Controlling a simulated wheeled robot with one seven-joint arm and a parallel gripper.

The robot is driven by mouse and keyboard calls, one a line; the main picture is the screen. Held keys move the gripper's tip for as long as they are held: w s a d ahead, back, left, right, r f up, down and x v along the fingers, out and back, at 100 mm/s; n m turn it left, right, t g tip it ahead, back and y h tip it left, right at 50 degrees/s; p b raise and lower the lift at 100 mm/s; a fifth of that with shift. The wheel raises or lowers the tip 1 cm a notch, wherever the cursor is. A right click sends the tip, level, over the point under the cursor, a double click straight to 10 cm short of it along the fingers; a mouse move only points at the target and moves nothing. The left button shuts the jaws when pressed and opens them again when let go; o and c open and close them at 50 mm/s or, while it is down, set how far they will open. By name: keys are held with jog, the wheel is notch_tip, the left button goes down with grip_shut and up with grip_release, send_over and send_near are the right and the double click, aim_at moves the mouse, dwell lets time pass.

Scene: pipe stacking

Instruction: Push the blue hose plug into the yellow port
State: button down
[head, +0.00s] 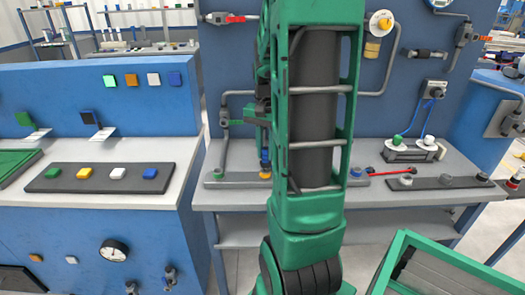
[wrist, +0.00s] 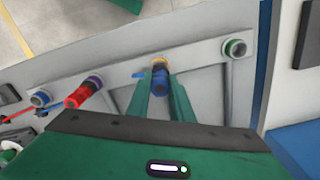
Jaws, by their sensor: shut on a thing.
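My gripper (wrist: 160,80) is shut on the blue hose plug (wrist: 160,76), with one green finger on each side of it. The plug's front end is at the yellow port (wrist: 160,60), whose yellow rim shows just beyond it. I cannot tell how far the plug is in the port. In the head view, the blue plug (head: 265,155) stands upright above the yellow port (head: 265,174) on the grey strip, left of my arm. My gripper (head: 264,140) is partly hidden there by my arm.
A green-ringed port (wrist: 234,47) lies to the right on the same strip. A pipe (head: 224,130) runs up the blue panel close to my gripper.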

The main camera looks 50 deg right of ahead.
jog(key=shift+f, duration=0.9)
jog(key=c, duration=1.5)
grip_release()
notch_tip(320, 180, up, 11)
jog(key=shift+f, duration=0.1)
jog(key=s+a+f+n, duration=0.2)
jog(key=s+a, duration=0.2)
jog(key=a, duration=0.1)
jog(key=s+a+f+n, duration=0.1)
jog(key=s+a+n, duration=0.2)
jog(key=s+a, duration=0.2)
jog(key=s+a+f+n, duration=0.2)
jog(key=s+a+n, duration=0.1)
jog(key=a, duration=0.3)
jog(key=shift+s+a+f, duration=0.2)
jog(key=shift+s, duration=0.2)
jog(key=shift+s+a+f, duration=0.15)
jog(key=shift+s, duration=0.25)
